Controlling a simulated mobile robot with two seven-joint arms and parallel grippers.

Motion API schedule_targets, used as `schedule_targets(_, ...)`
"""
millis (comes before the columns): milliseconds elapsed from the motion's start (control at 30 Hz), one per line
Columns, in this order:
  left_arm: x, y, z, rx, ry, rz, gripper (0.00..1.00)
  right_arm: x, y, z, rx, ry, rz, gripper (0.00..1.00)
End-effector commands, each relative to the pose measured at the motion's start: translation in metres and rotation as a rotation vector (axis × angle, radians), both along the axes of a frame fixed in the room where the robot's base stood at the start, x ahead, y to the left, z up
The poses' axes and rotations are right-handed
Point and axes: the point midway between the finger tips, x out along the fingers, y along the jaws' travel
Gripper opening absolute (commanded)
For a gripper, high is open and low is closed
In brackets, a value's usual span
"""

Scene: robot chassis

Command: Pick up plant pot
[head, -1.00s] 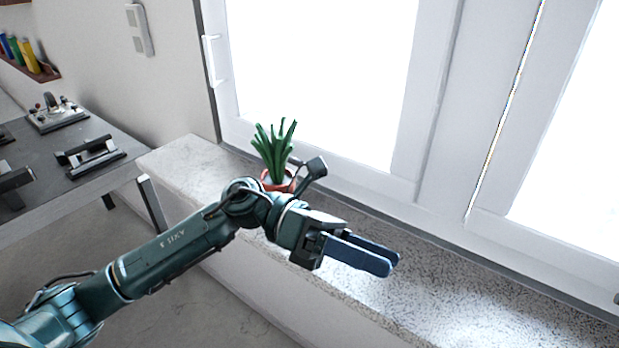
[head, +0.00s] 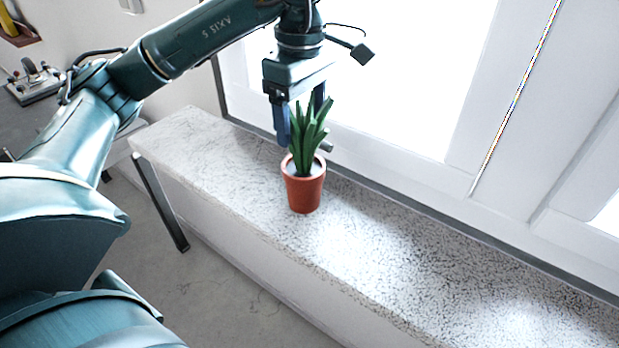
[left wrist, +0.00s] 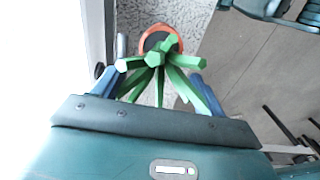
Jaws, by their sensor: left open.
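The plant pot (head: 304,192) is terracotta-coloured and holds a plant with long green leaves (head: 310,135). It stands upright on the speckled stone window sill. My left gripper (head: 303,140) points down just above and behind the pot, with its blue fingers apart around the leaves. The left wrist view shows the green leaves (left wrist: 158,62) between the two open fingers and the orange pot rim (left wrist: 160,32) beyond them. The fingers do not appear closed on anything. The right gripper is not in view.
The window sill (head: 420,255) runs from left to lower right and is clear to the right of the pot. The window frame (head: 475,130) rises close behind it. A table with metal fixtures (head: 35,82) is at the far left.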

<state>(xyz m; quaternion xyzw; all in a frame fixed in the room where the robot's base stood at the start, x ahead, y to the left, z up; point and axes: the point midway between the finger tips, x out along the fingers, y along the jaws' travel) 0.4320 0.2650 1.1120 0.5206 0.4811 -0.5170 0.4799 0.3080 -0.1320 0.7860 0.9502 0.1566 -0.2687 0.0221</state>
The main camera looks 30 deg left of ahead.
Motion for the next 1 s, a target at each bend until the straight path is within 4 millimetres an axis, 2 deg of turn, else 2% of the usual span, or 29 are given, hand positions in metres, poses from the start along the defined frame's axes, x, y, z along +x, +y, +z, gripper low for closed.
schedule_targets(33,-0.001,-0.001,-0.014,-0.001,0.007,-0.002,0.72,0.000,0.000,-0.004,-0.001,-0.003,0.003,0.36)
schedule_targets(200,-0.002,-0.001,-0.046,-0.002,0.009,-0.002,0.72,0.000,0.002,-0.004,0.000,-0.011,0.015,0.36)
schedule_targets(333,-0.001,-0.001,-0.061,-0.004,0.004,-0.002,0.72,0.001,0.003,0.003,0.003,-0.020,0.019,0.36)
schedule_targets(567,-0.001,-0.001,-0.078,-0.005,0.005,-0.002,0.72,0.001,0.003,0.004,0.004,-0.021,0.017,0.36)
schedule_targets(800,-0.001,-0.001,-0.113,-0.005,0.006,-0.002,0.72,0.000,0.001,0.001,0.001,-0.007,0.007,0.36)
schedule_targets(1000,-0.001,-0.001,-0.122,-0.005,0.002,-0.002,0.72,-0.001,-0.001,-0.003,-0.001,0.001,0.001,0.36)
